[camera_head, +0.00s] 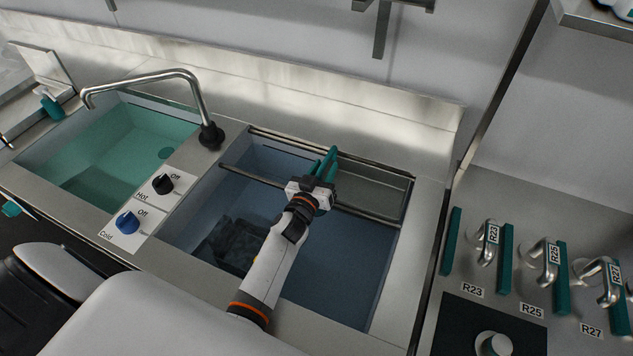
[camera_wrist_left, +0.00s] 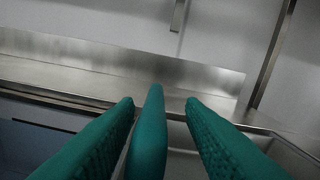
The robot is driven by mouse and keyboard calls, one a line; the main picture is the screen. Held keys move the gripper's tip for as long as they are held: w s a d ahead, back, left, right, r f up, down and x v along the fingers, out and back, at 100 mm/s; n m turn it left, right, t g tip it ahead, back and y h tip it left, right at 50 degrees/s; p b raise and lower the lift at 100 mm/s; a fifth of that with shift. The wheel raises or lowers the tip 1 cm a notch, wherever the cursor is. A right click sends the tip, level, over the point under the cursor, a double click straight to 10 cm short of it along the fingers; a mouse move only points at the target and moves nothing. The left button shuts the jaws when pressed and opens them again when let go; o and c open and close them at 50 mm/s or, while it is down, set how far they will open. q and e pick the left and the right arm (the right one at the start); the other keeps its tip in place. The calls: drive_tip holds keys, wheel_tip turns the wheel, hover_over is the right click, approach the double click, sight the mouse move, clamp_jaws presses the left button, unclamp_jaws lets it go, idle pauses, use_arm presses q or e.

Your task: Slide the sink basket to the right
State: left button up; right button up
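The sink basket (camera_head: 385,190) is a shallow metal tray at the right end of the rails across the right-hand sink (camera_head: 360,275). My left gripper (camera_head: 326,164) is at the basket's left end, above the rails, with its teal fingers pointing toward the back wall. In the left wrist view the left gripper (camera_wrist_left: 160,104) has its fingers apart. A teal upright bar (camera_wrist_left: 150,135) stands between them, close to the left finger and clear of the right one. It looks like a basket handle, but its base is hidden. My right gripper is not in view.
A faucet (camera_head: 155,77) and a teal-lined sink (camera_head: 115,145) are to the left. Hot (camera_head: 162,184) and cold (camera_head: 127,222) knobs sit between the sinks. Dark cloth-like items (camera_head: 232,243) lie in the right-hand sink. Labelled handles (camera_head: 548,262) are at the right.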

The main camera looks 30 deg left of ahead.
use_arm(q)
drive_tip(key=s+b, duration=0.1)
drive_tip(key=s, duration=1)
drive_tip(key=shift+d, duration=0.45)
drive_tip(key=shift+s+r, duration=0.1)
